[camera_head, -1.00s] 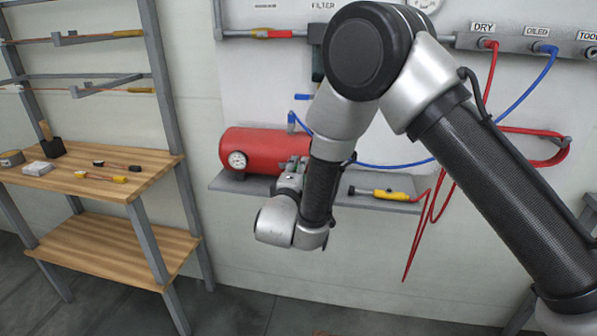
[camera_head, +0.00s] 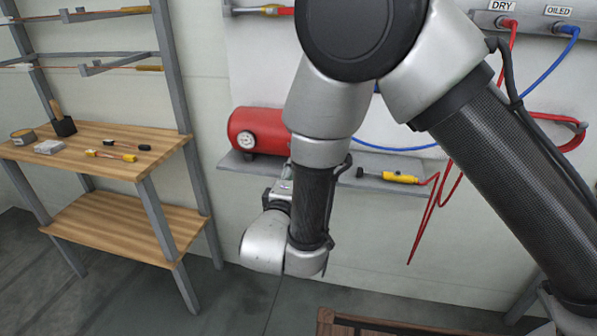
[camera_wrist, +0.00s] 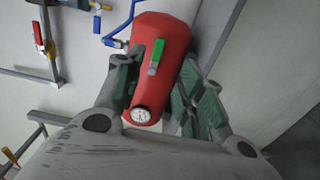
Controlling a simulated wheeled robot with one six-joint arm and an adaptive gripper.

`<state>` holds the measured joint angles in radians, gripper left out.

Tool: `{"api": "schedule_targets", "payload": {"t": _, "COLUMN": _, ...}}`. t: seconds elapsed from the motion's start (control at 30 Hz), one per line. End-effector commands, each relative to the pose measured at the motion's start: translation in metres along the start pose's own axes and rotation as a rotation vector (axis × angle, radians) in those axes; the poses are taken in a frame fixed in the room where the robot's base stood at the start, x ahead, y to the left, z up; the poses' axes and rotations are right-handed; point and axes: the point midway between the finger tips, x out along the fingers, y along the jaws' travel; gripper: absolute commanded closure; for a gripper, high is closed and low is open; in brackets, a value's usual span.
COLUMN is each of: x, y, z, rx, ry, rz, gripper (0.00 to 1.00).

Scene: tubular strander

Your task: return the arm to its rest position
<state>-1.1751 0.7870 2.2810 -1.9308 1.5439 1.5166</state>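My arm fills the middle and right of the head view, bent at a large black joint cap, its forearm hanging down to the silver wrist. My gripper (camera_head: 284,186) is mostly hidden behind the wrist there. In the wrist view my gripper (camera_wrist: 165,72) has its two green-padded fingers spread apart. Nothing is clearly held between them. The red tank (camera_wrist: 163,35) with its round gauge shows between and beyond the fingers. A small green-handled piece (camera_wrist: 157,58) appears in front of the tank; I cannot tell what it is attached to.
A grey wall shelf (camera_head: 345,179) carries the red tank (camera_head: 258,131) and a yellow tool (camera_head: 400,177) on a red hose. A wooden bench (camera_head: 105,170) with small tools stands at left. A brown-edged item (camera_head: 375,325) shows at the bottom. Floor (camera_head: 235,305) is clear.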

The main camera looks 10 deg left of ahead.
Motion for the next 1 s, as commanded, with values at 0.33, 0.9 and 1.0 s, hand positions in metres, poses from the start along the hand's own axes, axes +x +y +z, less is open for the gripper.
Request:
{"api": "schedule_targets", "payload": {"t": 0.33, "x": 0.003, "y": -0.010, "z": 0.010, "rx": -0.195, "ry": -0.039, "rz": -0.046, "gripper": 0.62}}
{"api": "schedule_targets", "payload": {"t": 0.9, "x": -0.044, "y": 0.038, "z": 0.322, "rx": -0.289, "ry": -0.818, "rz": -1.056, "gripper": 0.62}}
{"api": "schedule_targets", "payload": {"t": 1.0, "x": -0.071, "y": 0.053, "z": 0.360, "rx": -0.054, "ry": -0.865, "rz": -1.223, "gripper": 0.62}}
